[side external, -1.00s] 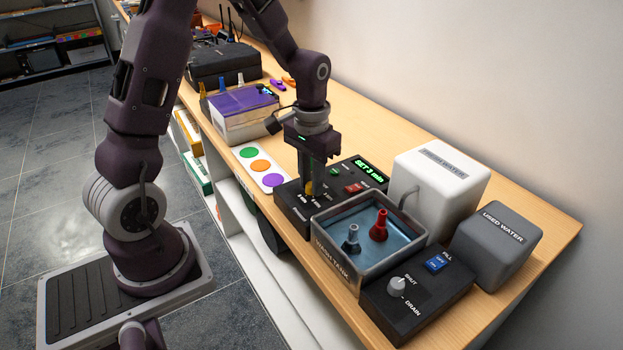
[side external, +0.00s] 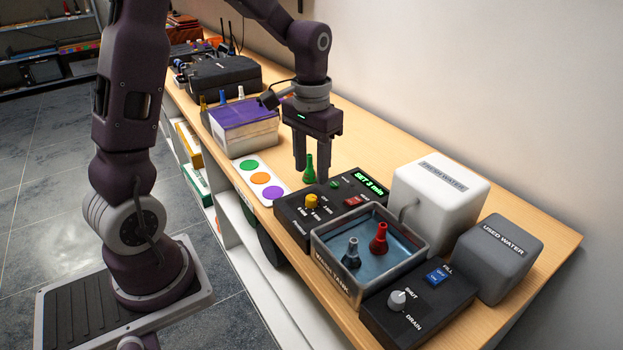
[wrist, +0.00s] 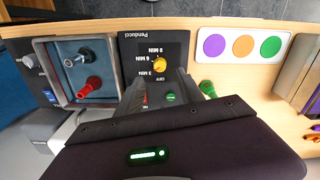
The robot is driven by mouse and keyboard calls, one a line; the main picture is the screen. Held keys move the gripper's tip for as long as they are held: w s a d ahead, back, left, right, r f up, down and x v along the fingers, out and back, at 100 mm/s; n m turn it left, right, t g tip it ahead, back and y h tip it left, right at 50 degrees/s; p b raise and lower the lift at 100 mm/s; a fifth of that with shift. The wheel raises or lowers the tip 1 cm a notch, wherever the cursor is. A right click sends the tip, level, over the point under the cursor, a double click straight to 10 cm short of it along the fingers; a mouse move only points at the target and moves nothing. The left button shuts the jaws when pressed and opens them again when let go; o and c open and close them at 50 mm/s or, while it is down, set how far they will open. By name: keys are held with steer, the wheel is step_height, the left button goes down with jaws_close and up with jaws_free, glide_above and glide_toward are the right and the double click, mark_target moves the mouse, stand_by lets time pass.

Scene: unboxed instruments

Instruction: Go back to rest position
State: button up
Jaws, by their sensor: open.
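My gripper (side external: 310,172) is open and empty. It hangs pointing down above the back part of the black timer box (side external: 290,207), clear of its yellow knob (side external: 311,201). The timer display (side external: 368,183) reads "SET 3 min" in green. In the wrist view my open fingers (wrist: 170,92) spread over the timer box, and the yellow knob (wrist: 159,63) shows beyond them. A green nozzle-shaped piece (side external: 309,170) stands on the table behind the fingers in the side view; it also shows by one finger in the wrist view (wrist: 208,88).
The wash tank (side external: 400,262) holds a grey piece (side external: 352,250) and a red piece (side external: 379,238). A fill and drain box (side external: 425,312), white fresh-water tank (side external: 450,205) and grey used-water tank (side external: 505,265) stand to the right. A colour-dot card (side external: 244,165) and purple-topped box (side external: 245,138) lie left.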

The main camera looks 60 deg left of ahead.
steer(key=shift+r, duration=0.1)
steer(key=s+d+r+m+t, duration=0.1)
steer(key=s+d+r+t, duration=0.1)
steer(key=s, duration=0.4)
steer(key=s+d+r+t, duration=0.1)
steer(key=s+d+r, duration=0.3)
steer(key=s+r, duration=0.1)
steer(key=s+d+r+m+t, duration=0.1)
steer(key=s+d+r+t, duration=0.1)
steer(key=s, duration=0.5)
steer(key=shift+s+d+r+m+t, duration=0.2)
steer(key=shift+d+r+m+t, duration=0.1)
steer(key=shift+d+r, duration=0.55)
